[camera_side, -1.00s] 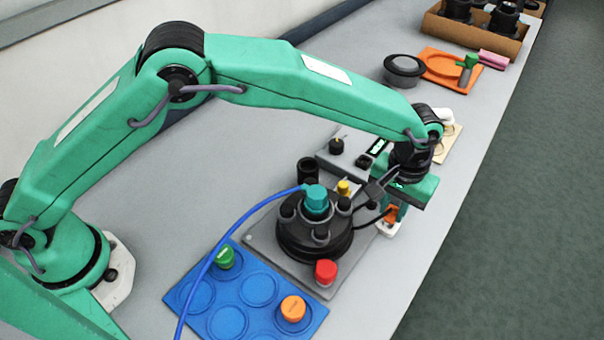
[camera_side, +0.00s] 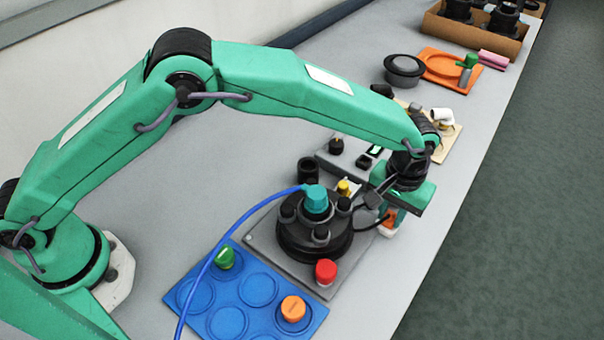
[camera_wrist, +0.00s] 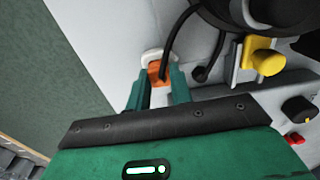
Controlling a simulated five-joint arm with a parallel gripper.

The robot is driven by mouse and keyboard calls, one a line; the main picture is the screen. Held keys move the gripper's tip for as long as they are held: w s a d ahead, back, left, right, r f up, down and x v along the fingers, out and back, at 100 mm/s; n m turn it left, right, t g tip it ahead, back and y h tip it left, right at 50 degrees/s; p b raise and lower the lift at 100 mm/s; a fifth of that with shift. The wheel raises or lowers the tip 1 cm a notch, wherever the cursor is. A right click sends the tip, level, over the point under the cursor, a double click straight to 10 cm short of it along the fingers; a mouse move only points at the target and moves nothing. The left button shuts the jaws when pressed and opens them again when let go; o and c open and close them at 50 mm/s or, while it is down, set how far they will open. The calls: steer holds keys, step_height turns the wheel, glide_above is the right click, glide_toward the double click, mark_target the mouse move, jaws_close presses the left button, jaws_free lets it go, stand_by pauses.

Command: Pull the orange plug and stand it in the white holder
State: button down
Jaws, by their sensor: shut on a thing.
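The orange plug (camera_wrist: 157,75) sits between the two fingertips of my gripper (camera_wrist: 160,82) in the wrist view, with a black cable running up from it. In the side view the plug (camera_side: 389,216) shows low in my gripper (camera_side: 392,213), which is shut on it. The white holder (camera_wrist: 150,56) shows just beyond the plug in the wrist view. In the side view the holder (camera_side: 391,232) is directly under the plug, close to the table's right edge. I cannot tell how far the plug is down in the holder.
A round black tank (camera_side: 312,245) with a teal cap and blue hose stands left of my gripper, near a red knob (camera_side: 326,272). A blue tray (camera_side: 228,320) holds green and orange caps. The table's right edge is close.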

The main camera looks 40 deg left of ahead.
steer(key=shift+f, duration=0.1)
steer(key=c, duration=0.7)
jaws_free()
steer(key=shift+r, duration=4.3)
